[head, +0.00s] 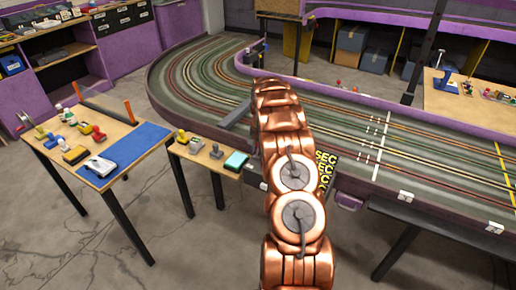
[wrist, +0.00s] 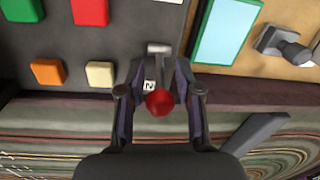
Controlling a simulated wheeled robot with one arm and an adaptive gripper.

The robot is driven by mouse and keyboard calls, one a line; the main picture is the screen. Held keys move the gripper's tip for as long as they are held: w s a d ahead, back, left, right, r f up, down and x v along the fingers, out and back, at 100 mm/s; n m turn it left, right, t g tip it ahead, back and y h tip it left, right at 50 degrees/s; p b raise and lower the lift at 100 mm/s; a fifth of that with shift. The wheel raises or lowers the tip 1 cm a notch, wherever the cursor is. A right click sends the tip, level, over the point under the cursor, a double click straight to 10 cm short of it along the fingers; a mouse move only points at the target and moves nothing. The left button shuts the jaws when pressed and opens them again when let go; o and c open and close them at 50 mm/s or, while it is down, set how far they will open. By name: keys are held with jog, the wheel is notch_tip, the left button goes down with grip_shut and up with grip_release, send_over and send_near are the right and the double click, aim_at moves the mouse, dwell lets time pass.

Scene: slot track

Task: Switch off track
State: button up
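In the wrist view, a grey control panel (wrist: 55,45) carries a lever with a round red knob (wrist: 159,102) and a small white label marked "2". Green, red, orange and cream buttons sit on its left part. My gripper (wrist: 160,75) is open, with one finger on each side of the red knob and a visible gap to it. The knob's depth relative to the fingertips is hard to tell. In the head view, the slot track (head: 205,70) curves behind my copper arm, which hides my gripper and most of the panel.
A small wooden shelf with a teal-edged pad (head: 236,161) and a grey stamp-like object (head: 216,152) adjoins the panel on the left. A wooden table with a blue mat (head: 138,147) stands further left. The purple track wall (wrist: 260,98) runs close to my fingers.

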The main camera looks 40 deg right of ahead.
grip_shut()
dwell(0.6)
